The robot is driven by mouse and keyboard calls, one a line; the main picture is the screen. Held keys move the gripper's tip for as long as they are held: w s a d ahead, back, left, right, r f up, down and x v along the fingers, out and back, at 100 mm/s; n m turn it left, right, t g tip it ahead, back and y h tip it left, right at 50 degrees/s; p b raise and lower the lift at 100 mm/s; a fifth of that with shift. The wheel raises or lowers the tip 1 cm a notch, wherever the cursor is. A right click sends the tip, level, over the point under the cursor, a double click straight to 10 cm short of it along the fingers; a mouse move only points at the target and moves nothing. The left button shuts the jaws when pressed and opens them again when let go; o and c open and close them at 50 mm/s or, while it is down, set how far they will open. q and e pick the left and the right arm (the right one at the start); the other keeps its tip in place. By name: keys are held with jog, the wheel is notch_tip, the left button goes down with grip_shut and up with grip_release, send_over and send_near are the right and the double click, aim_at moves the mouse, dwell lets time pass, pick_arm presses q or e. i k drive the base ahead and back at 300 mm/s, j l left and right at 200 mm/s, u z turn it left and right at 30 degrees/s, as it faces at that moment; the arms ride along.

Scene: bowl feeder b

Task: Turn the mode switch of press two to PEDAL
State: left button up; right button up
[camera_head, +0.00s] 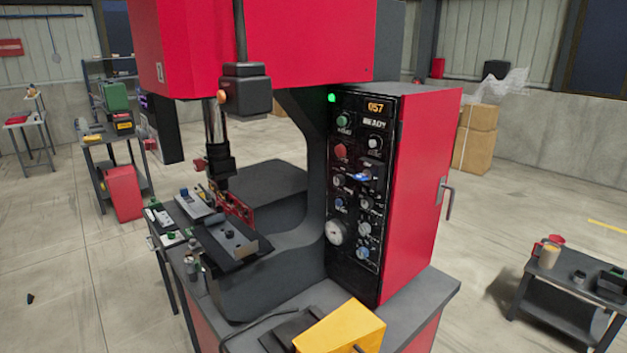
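A red and dark grey press (250,45) stands in the middle of the view. Its black control panel (349,270) is on the front of a red cabinet (408,200). The panel has a lit display (376,107) reading 057 with READY below it, a green button (343,121), a red button (340,151), several knobs, a blue-handled control (359,177) and a round gauge (334,232). The labels are too small to tell which knob is the mode switch or where it points. No number identifying the press is readable. Neither gripper is in view.
A yellow pedal-like box (342,328) sits on the press's base at the front. A low table (565,300) is at right, cardboard boxes (474,140) behind.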

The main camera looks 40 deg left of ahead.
aim_at(339, 179)
jog(key=k+j, duration=0.1)
jog(key=j, duration=0.45)
jog(key=k+j, duration=0.1)
jog(key=j, duration=0.45)
jog(key=k+j, duration=0.1)
jog(key=j, duration=1)
jog(key=k+j, duration=0.15)
jog(key=j, duration=0.35)
jog(key=k+j, duration=0.1)
jog(key=j, duration=0.45)
